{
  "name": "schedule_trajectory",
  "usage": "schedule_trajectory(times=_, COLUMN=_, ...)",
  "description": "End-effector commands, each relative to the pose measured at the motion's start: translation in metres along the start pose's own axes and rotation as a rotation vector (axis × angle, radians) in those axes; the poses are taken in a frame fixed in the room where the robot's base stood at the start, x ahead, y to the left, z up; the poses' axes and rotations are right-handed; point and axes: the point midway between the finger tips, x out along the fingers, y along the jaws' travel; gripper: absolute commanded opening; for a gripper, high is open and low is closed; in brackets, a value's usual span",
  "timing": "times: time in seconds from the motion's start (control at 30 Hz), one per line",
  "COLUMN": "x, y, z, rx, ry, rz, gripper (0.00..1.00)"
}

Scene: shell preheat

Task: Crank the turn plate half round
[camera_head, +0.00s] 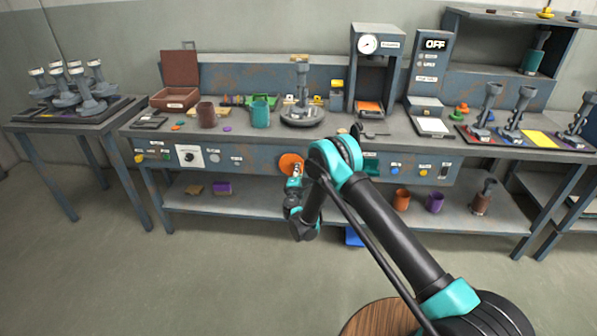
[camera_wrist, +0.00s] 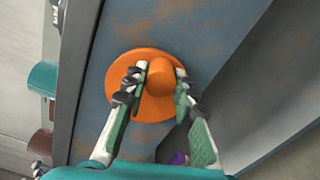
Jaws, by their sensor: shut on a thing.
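The round grey turn plate (camera_head: 318,121) sits on the bench top, with a grey jointed part (camera_head: 302,78) standing upright on it. Below it, on the bench's front panel, is an orange disc crank (camera_head: 291,161). In the wrist view the orange disc (camera_wrist: 122,69) carries a round orange knob (camera_wrist: 160,76) that sticks out. My gripper (camera_head: 294,182) reaches the disc from the front. In the wrist view my gripper (camera_wrist: 161,82) has one finger on each side of the knob and is shut on it. The fingers cover parts of the disc.
A brown mug (camera_head: 207,115) and a teal mug (camera_head: 260,114) stand left of the plate. A press with a dial (camera_head: 368,44) and an "OFF" display (camera_head: 435,44) stand right. A panel dial (camera_head: 189,155) is on the front. The floor ahead is mostly clear.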

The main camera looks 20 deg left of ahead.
Motion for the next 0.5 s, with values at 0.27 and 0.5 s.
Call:
schedule_trajectory(times=0.27, x=-0.0004, y=-0.0015, z=0.0003, rx=0.017, ry=-0.001, rz=-0.001, gripper=0.0)
schedule_trajectory(times=0.5, x=-0.0003, y=-0.0017, z=0.0004, rx=0.016, ry=-0.001, rz=-0.002, gripper=0.3)
